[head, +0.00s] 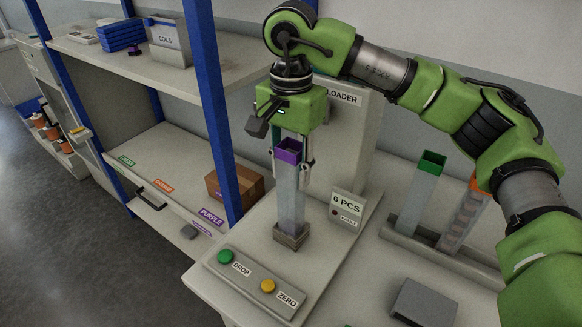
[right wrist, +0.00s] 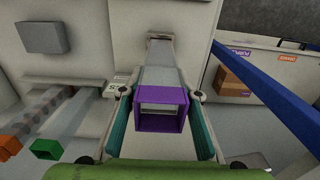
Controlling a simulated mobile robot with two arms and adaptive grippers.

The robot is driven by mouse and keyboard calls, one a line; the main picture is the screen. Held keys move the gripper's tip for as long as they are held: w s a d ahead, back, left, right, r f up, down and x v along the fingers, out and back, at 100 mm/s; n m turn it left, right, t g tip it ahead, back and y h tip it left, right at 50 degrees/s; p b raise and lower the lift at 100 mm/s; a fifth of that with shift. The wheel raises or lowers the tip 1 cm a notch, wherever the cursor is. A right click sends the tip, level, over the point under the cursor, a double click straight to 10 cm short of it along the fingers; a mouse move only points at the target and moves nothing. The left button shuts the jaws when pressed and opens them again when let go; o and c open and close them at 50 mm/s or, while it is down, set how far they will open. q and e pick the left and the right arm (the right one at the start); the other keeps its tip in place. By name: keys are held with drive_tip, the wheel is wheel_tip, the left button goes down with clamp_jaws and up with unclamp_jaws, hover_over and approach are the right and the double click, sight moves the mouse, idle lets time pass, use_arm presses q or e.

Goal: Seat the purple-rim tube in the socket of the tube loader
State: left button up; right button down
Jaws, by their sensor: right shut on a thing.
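The purple-rim tube (head: 289,205) is clear, square and upright at the tube loader (head: 345,125). Its lower end meets the grey socket (head: 291,238) and looks to be inside its mouth; I cannot tell how deep. My right gripper (head: 291,165) is shut on the tube near its top, just below the purple rim. In the right wrist view, the purple rim (right wrist: 161,108) shows between the two teal finger pads, and the tube runs away toward the loader base. The tube looks empty through its open end. My left gripper is not in view.
A green-rim tube (head: 426,190) and an orange-rim tube (head: 465,212) stand in a rack at right. A panel with a green button (head: 225,256) and a yellow button (head: 267,286) lies in front of the socket. A "6 PCS" display (head: 346,204) stands beside it. A blue shelf post rises at left.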

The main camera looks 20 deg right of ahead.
drive_tip(key=shift+f+b, duration=0.7)
drive_tip(key=shift+f, duration=0.3)
drive_tip(key=c, duration=1.4)
unclamp_jaws()
drive_tip(key=shift+r, duration=0.1)
wheel_tip(320, 180, up, 12)
